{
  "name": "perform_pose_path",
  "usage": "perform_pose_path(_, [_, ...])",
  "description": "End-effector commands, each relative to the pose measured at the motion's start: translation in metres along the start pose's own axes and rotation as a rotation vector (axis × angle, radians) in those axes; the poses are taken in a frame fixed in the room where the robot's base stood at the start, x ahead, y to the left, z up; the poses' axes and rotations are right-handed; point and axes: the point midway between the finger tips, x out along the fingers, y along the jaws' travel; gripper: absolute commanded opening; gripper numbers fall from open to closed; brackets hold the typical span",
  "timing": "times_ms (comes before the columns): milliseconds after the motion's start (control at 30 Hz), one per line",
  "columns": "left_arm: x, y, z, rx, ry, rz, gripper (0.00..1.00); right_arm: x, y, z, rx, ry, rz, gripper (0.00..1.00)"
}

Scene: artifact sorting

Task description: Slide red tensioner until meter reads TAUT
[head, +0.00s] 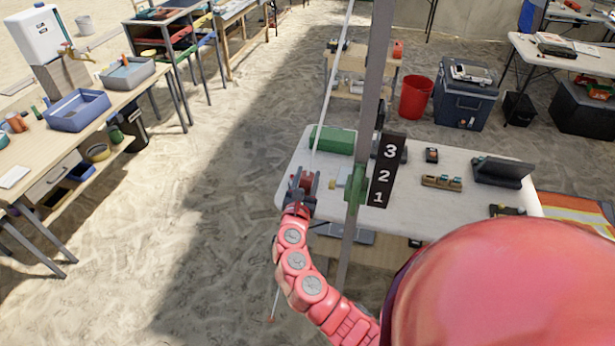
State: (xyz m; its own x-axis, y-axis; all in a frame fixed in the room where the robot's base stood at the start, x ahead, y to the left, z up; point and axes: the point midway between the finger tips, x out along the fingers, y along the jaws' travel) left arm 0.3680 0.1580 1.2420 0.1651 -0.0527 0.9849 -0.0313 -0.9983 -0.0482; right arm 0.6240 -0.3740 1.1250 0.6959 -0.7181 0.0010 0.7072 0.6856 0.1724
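The red tensioner (307,180) sits on this line, left of the grey pole. A black board (387,170) marked 3, 2, 1 stands at the pole, with a green piece (354,190) on the pole near the 1. I cannot make out a meter reading TAUT.
A grey pole (369,100) stands just right of the gripper. Behind it, a white table (450,209) holds a green box (332,139) and small items. A red bucket (416,97) and dark cooler (464,97) stand farther back. Open sand lies left of the gripper.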

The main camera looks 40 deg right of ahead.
Motion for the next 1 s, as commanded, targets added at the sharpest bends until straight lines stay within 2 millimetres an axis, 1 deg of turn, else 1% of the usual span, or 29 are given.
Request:
perform_pose_path(33, [0.000, 0.000, 0.000, 0.000, 0.000, 0.000, 0.50, 0.000, 0.000, 0.000, 0.000, 0.000, 0.000, 0.59])
perform_pose_path(100, [0.000, 0.000, 0.000, 0.000, 0.000, 0.000, 0.50, 0.000, 0.000, 0.000, 0.000, 0.000, 0.000, 0.71])
perform_pose_path(133, [0.000, 0.000, 0.000, 0.000, 0.000, 0.000, 0.50, 0.000, 0.000, 0.000, 0.000, 0.000, 0.000, 0.72])
perform_pose_path(433, [-0.001, 0.000, 0.000, 0.000, 0.000, 0.000, 0.50, -0.002, 0.000, -0.001, 0.000, 0.000, 0.002, 0.72])
perform_pose_path(567, [-0.007, 0.000, 0.001, 0.000, 0.000, 0.000, 0.50, -0.012, 0.001, -0.002, 0.000, -0.001, 0.004, 0.72])
perform_pose_path(667, [-0.014, 0.001, 0.002, 0.000, 0.000, 0.000, 0.50, -0.029, 0.001, -0.004, 0.000, -0.001, 0.009, 0.72])
perform_pose_path(767, [-0.024, 0.001, 0.004, 0.000, 0.000, 0.000, 0.50, -0.053, 0.002, -0.006, 0.000, -0.001, 0.011, 0.72])
perform_pose_path(900, [-0.039, 0.002, 0.006, 0.000, 0.000, 0.000, 0.50, -0.089, 0.002, -0.006, -0.001, -0.001, 0.014, 0.72])
perform_pose_path(1000, [-0.048, 0.002, 0.008, 0.000, 0.000, 0.000, 0.50, -0.113, 0.001, -0.006, 0.000, -0.001, 0.010, 0.72])
